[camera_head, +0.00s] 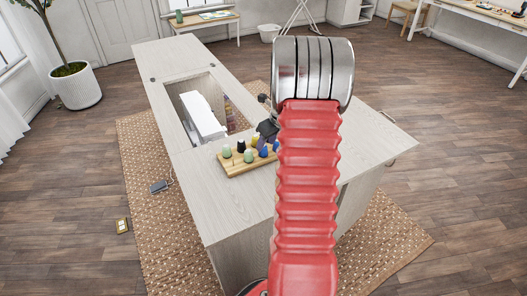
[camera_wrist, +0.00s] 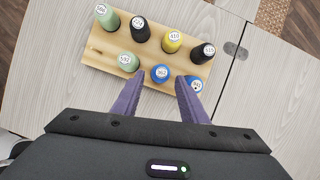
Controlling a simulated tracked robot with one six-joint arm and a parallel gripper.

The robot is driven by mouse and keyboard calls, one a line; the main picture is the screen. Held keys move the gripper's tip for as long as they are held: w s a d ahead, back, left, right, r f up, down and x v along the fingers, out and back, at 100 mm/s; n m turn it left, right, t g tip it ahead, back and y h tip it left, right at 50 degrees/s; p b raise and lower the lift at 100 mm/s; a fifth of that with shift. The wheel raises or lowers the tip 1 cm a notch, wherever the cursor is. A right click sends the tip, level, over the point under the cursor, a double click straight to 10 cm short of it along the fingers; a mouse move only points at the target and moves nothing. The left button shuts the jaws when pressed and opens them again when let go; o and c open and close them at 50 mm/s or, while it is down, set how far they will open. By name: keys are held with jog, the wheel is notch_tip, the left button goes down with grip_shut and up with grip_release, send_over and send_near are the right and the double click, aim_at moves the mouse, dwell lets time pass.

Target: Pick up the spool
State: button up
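Several thread spools with numbered white tops stand upright in two rows on a wooden rack (camera_wrist: 98,50). The back row has a green spool (camera_wrist: 108,20), a black spool (camera_wrist: 139,34), a yellow spool (camera_wrist: 171,43) and another black spool (camera_wrist: 201,54). The front row has a green spool (camera_wrist: 129,64), a blue spool (camera_wrist: 160,75) and a second blue spool (camera_wrist: 196,82). My gripper (camera_wrist: 160,77) is open, its purple fingers apart on either side of the middle blue spool in the picture. Contact cannot be told. In the head view, my arm hides part of the gripper.
The rack (camera_head: 240,170) rests on the pale wooden cabinet top (camera_head: 215,215). Left of it is an opening (camera_head: 176,92) with a white sewing machine (camera_head: 200,115) inside. The cabinet's near top is clear.

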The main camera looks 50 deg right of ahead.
jog(key=shift+f, duration=0.1)
jog(key=shift+x, duration=2.45)
jog(key=shift+w+d, duration=0.1)
jog(key=shift+w, duration=0.1)
jog(key=c, duration=0.8)
